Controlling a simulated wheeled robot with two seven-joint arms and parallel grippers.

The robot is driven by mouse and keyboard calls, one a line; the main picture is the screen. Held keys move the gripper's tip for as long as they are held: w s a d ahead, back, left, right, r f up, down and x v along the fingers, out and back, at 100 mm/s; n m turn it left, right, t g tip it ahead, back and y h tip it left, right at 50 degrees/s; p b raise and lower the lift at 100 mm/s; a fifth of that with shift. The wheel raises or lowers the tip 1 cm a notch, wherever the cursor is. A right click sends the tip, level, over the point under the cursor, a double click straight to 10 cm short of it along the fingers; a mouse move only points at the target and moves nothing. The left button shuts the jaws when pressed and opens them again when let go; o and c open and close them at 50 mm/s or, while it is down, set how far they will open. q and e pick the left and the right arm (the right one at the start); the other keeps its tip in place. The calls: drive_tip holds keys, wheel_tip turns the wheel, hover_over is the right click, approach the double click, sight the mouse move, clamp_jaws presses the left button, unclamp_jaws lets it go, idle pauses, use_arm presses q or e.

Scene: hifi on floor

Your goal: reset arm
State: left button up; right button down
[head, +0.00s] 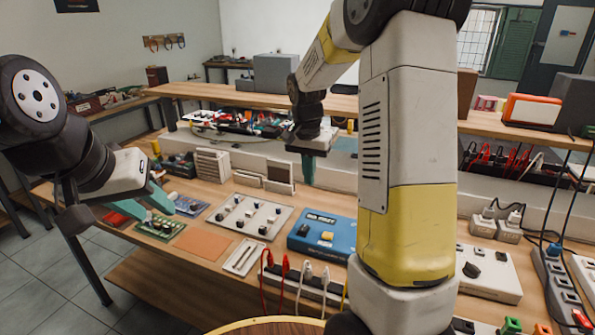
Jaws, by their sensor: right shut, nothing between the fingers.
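My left gripper (140,205) is at the left, above the near-left part of the workbench (185,262). Its teal fingers look spread apart, with nothing seen held between them. It hangs over or near a green circuit board (161,228); the exact gap cannot be told. My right gripper (308,168) is near the middle, pointing down above the bench, with its teal fingers shut and empty. My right arm's large white and yellow links fill the centre right and hide part of the bench.
A white panel with knobs (248,216), an orange mat (203,244) and a blue box (322,236) lie on the bench. Red and white cables (285,268) stand at the front edge. A raised shelf (235,95) crosses the back. Power strips (556,280) are at the right.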

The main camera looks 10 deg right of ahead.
drive_tip(key=shift+r, duration=0.15)
drive_tip(key=s+a+r+n+t+y, duration=0.1)
drive_tip(key=s+r, duration=0.4)
drive_tip(key=s, duration=0.7)
drive_tip(key=s+a+r+n+t+y, duration=0.2)
drive_tip(key=s+r+n, duration=0.4)
drive_tip(key=s, duration=0.6)
drive_tip(key=shift+s+a+r+t, duration=0.25)
drive_tip(key=shift+a+t, duration=0.35)
drive_tip(key=shift+t, duration=0.5)
